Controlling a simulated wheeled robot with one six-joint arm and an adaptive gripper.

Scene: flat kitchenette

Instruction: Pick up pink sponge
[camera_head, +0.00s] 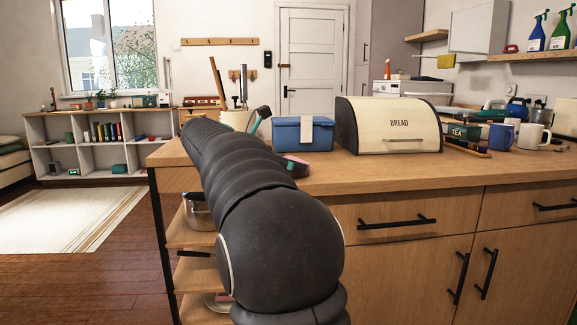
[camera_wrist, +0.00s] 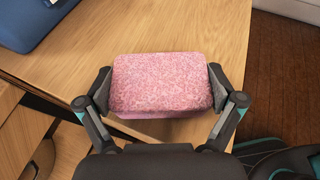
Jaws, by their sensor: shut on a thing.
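The pink sponge (camera_wrist: 162,84) is a speckled, rounded block between the two fingers of my gripper (camera_wrist: 160,88) in the wrist view. The fingers press on its left and right ends, so my gripper is shut on it. The sponge is over the wooden counter (camera_wrist: 190,30) near a counter edge. I cannot tell whether it touches the wood. In the head view my arm hides most of the gripper, and a small pink patch (camera_head: 293,160) shows just right of the arm above the counter (camera_head: 400,172).
A blue box (camera_head: 303,135) stands behind the gripper on the counter, and a bread box (camera_head: 390,125) stands right of it. Mugs (camera_head: 534,138) and a tea box (camera_head: 465,133) are farther right. Clear counter lies in front of the bread box.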

